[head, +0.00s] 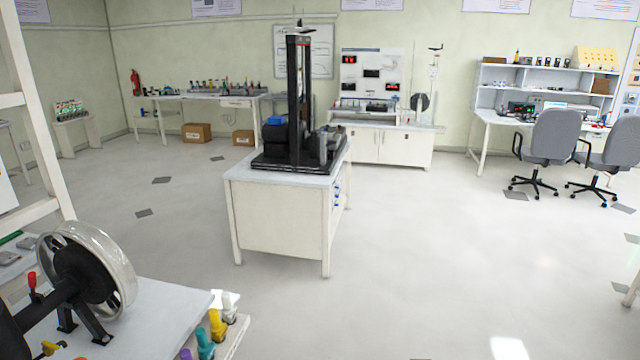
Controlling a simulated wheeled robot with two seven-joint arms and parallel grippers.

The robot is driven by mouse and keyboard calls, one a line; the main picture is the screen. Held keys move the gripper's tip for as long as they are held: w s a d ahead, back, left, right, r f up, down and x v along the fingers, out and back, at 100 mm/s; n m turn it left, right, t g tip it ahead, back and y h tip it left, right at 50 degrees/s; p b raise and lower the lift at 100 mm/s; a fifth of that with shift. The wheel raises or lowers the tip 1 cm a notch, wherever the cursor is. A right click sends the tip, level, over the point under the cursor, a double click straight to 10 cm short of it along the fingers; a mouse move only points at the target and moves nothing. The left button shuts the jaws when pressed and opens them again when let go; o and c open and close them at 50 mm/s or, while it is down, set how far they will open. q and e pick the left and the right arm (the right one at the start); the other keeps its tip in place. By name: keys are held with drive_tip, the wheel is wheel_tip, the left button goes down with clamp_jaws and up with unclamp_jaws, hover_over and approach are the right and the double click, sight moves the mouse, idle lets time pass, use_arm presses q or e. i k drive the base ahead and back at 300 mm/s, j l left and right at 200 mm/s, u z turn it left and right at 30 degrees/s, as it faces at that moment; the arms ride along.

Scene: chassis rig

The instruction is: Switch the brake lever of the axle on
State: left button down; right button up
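A black axle (58,295) with a large pale-rimmed wheel (98,262) rests on black supports on the near table at the lower left. A small lever with a red knob (32,281) stands upright beside the axle, left of the wheel. A yellow-tipped part (49,347) shows lower down, near the bottom edge. I cannot tell for sure which of these is the brake lever, or its position. The axle's left end is cut off by the frame. Neither of my grippers is in view.
The near table (170,305) has several coloured knobbed pieces by its right edge. A white cabinet (275,225) with a black upright rig (299,100) stands mid-room. Office chairs (553,135) stand by a desk at the right. The floor at the centre right is clear.

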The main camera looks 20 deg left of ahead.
sight(32, 282)
drive_tip(key=i+l+u, duration=0.15)
drive_tip(key=i+u, duration=0.3)
drive_tip(key=i+l+u, duration=0.25)
drive_tip(key=u, duration=0.25)
drive_tip(key=i+l+u, duration=0.65)
drive_tip(key=l+u, duration=0.3)
